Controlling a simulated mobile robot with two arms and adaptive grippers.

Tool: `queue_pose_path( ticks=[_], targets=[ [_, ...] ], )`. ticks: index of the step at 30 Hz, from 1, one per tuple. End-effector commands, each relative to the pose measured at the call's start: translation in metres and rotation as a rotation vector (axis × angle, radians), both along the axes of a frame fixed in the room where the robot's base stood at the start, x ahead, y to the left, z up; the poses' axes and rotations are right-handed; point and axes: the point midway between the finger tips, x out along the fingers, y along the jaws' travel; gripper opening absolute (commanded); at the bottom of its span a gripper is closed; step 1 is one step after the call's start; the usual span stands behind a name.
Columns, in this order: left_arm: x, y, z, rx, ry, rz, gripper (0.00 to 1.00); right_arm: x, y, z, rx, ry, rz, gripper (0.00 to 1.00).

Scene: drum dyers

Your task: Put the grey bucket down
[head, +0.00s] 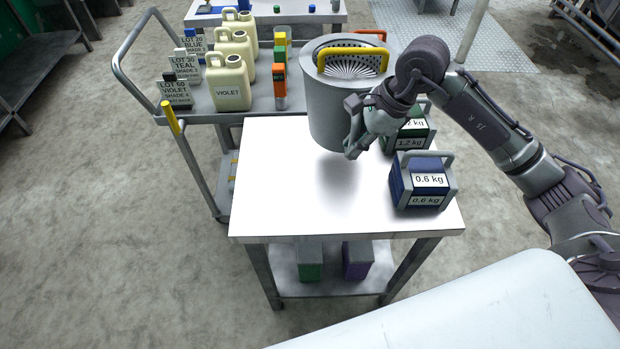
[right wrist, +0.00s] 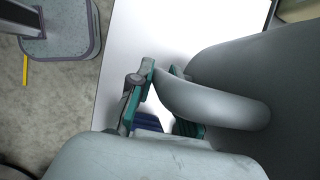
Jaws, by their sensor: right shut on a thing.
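The grey bucket (head: 335,110) is held upright above the back part of the white-topped table (head: 270,190). A soft shadow lies on the table top below it, so it looks clear of the surface. A yellow handle and a perforated drum-like part show at its open top. My right gripper (head: 354,128) is at the bucket's right front side, shut on its side handle. In the right wrist view, the fingers (right wrist: 165,102) grip the curved grey handle (right wrist: 215,105) next to the bucket's wall (right wrist: 250,60). My left gripper is not in view.
A blue 0.6 kg weight (head: 422,182) stands at the table's right side, with a green 1.2 kg weight (head: 410,134) behind it. The table's left and front are bare. A cart with jugs (head: 229,84) stands behind left.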

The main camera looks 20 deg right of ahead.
Motion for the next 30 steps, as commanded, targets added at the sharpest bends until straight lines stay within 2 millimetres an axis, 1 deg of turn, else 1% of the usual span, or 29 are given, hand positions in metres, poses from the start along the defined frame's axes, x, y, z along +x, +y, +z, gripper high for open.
queue_pose_path(
  ticks=[1,6,9,13,16,20,23,27,30],
  targets=[
    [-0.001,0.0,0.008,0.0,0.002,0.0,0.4,-0.003,0.013,-0.001,0.006,-0.003,0.008,0.0],
    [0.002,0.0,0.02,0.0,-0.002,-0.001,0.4,-0.011,0.049,-0.023,0.006,-0.001,0.007,0.0],
    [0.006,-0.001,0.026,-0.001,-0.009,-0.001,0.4,-0.015,0.069,-0.035,0.007,-0.001,0.006,0.0],
    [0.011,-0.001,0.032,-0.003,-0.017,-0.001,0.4,-0.019,0.086,-0.047,0.005,-0.003,0.003,0.0],
    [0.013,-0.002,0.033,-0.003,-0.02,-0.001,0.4,-0.02,0.093,-0.052,0.005,-0.005,0.002,0.0],
    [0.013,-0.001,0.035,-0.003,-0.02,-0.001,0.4,-0.02,0.095,-0.058,0.004,-0.004,0.0,0.0],
    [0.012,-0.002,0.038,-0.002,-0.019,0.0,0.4,-0.021,0.095,-0.068,0.003,-0.002,0.0,0.0],
    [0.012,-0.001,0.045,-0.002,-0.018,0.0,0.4,-0.021,0.095,-0.088,0.004,-0.001,0.0,0.0],
    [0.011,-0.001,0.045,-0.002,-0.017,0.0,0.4,-0.02,0.095,-0.095,0.003,-0.005,0.001,0.0]
  ],
)
